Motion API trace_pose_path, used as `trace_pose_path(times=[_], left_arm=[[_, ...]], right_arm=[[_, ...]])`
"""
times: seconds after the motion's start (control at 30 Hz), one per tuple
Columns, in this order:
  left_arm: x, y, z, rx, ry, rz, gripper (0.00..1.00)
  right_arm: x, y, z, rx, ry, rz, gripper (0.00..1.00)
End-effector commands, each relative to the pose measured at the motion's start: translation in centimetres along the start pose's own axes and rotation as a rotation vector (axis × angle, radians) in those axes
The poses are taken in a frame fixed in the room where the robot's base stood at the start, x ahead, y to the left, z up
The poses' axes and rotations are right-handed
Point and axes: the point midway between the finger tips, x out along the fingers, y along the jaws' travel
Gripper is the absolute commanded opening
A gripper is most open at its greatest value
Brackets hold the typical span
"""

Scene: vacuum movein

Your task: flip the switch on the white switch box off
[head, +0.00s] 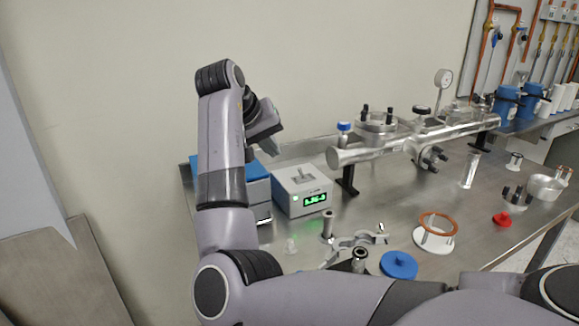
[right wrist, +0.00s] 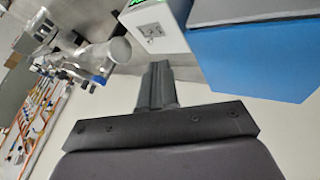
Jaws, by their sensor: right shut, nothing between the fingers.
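The white switch box (head: 284,201) stands on the steel bench in the head view, with a lit green display (head: 315,199) on its front. A small grey switch (head: 302,175) sits on its top; its exact tilt is too small to tell. My left gripper is not in view.
A blue box (head: 257,172) stands just left of the switch box, partly behind my arm. A metal vacuum tube assembly (head: 385,150) stands to the right. Clamps, a blue disc (head: 398,265) and a white ring stand (head: 434,240) lie in front. The wall is behind.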

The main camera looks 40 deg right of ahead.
Motion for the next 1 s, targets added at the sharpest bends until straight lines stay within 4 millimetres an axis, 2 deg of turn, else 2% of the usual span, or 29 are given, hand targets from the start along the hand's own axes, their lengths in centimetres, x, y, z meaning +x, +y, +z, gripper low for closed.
trace_pose_path(times=[0.17, 0.27, 0.7, 1.0], left_arm=[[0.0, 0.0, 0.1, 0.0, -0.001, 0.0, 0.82], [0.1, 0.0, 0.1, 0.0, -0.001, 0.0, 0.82], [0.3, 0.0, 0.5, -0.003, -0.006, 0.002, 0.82], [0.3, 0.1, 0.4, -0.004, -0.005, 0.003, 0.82]], right_arm=[[0.3, 0.0, 0.0, 0.0, -0.001, 0.0, 0.0], [1.3, 0.0, 0.1, 0.0, -0.002, 0.001, 0.0], [8.6, 0.0, 0.1, 0.0, -0.002, 0.001, 0.0], [10.1, 0.0, 0.0, 0.0, 0.0, 0.0, 0.0]])
